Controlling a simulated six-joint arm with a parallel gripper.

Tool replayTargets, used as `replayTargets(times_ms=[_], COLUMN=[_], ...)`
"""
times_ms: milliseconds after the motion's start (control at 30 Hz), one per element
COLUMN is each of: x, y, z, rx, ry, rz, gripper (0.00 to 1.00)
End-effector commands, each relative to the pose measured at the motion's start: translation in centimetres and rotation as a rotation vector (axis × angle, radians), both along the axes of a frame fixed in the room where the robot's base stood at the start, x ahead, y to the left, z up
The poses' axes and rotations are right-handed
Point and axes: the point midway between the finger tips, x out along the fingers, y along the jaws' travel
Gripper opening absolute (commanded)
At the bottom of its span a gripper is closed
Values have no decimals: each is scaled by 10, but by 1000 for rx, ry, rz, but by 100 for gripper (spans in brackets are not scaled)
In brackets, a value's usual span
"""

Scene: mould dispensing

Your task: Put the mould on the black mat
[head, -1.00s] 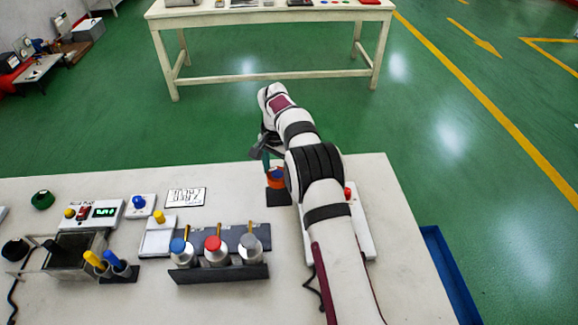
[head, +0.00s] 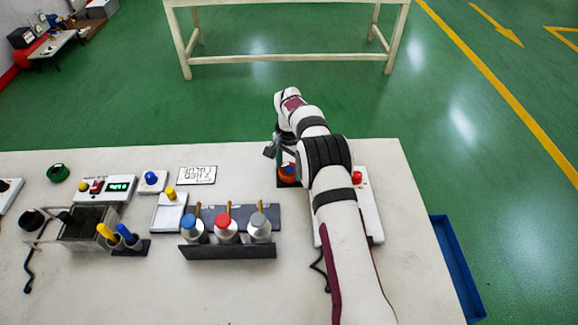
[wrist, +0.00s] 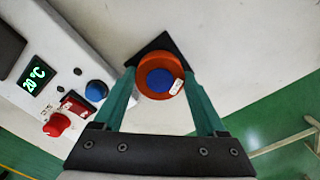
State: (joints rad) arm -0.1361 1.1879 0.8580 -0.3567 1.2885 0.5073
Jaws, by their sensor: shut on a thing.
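The mould (wrist: 146,66) is a round orange cup with a blue filling and a small white label on its rim. It also shows in the head view (head: 289,172), partly hidden by my arm. My gripper (wrist: 159,83) has its two green fingers closed on opposite sides of the mould. The black mat (wrist: 163,41) lies under the mould, and its corners show around the far side; it also shows in the head view (head: 282,184). The mould is over the mat and very close to it; I cannot tell whether it touches.
A white device with a red button (head: 358,177) stands right of the mat, beside my arm. A rack (head: 228,252) holds three bottles with blue, red and grey tops. A temperature box (head: 104,188) and a white card (head: 197,175) are left. Bare table lies in front of the rack.

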Motion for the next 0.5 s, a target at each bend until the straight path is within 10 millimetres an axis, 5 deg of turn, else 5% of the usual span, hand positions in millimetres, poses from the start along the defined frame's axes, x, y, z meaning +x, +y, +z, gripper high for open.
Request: replayTargets(times_ms=[500], x=[0], y=[0], z=[-4], rx=[0], ry=[0], rz=[0], gripper=[9])
